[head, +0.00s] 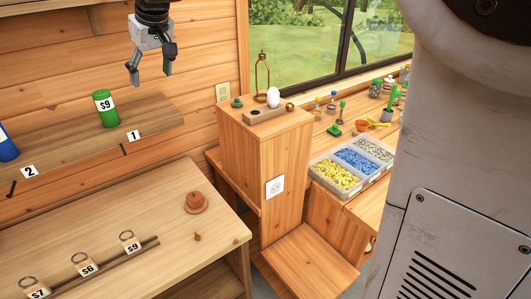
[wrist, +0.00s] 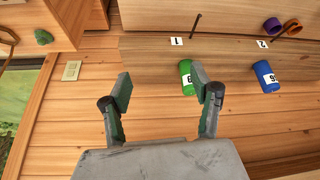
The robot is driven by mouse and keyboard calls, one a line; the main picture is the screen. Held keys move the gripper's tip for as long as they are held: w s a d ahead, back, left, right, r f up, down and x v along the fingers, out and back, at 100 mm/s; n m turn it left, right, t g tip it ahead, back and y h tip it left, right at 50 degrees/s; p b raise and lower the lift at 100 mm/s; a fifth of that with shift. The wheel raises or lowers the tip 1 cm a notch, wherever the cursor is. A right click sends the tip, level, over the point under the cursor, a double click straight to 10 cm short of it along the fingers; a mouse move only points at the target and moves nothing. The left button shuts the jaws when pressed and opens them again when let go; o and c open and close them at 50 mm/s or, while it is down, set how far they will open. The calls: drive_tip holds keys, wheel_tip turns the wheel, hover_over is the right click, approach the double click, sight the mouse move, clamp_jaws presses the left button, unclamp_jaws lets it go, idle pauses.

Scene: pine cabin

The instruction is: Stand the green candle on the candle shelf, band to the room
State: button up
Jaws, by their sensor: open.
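The green candle (head: 105,108) stands upright on the wooden candle shelf (head: 70,140), near its right end by the tag "1". Its white band reads S9 and faces the room. In the wrist view the green candle (wrist: 186,78) shows beyond and between the fingers, nearer the right finger. My gripper (head: 150,73) is open and empty, above and to the right of the candle in the head view. Its two spread fingers also show in the wrist view (wrist: 163,90). Nothing touches the candle that I can see.
A blue candle (wrist: 265,76) stands on the shelf by tag "2". Below, a bench (head: 170,205) holds a rail with tagged rings and a brown round item (head: 196,202). A wooden cabinet (head: 265,140) with small objects on top stands to the right. The shelf between the candles is clear.

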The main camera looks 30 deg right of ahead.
drive_tip(key=s+d+f+m, duration=0.1)
drive_tip(key=s+d+f, duration=0.2)
drive_tip(key=s+f, duration=0.3)
drive_tip(key=s+d+f+m+t+h, duration=0.1)
drive_tip(key=s+d+f, duration=0.3)
drive_tip(key=s, duration=1.2)
drive_tip(key=s+d+f+m+t, duration=0.1)
drive_tip(key=s+d+f, duration=0.3)
drive_tip(key=s+f, duration=0.5)
drive_tip(key=shift+s+f+m+h, duration=0.15)
drive_tip(key=shift+s+m+h, duration=0.25)
drive_tip(key=shift+s, duration=0.7)
wheel_tip(320, 180, down, 10)
drive_tip(key=b, duration=0.9)
drive_tip(key=shift+r+b, duration=0.2)
drive_tip(key=shift+b, duration=0.1)
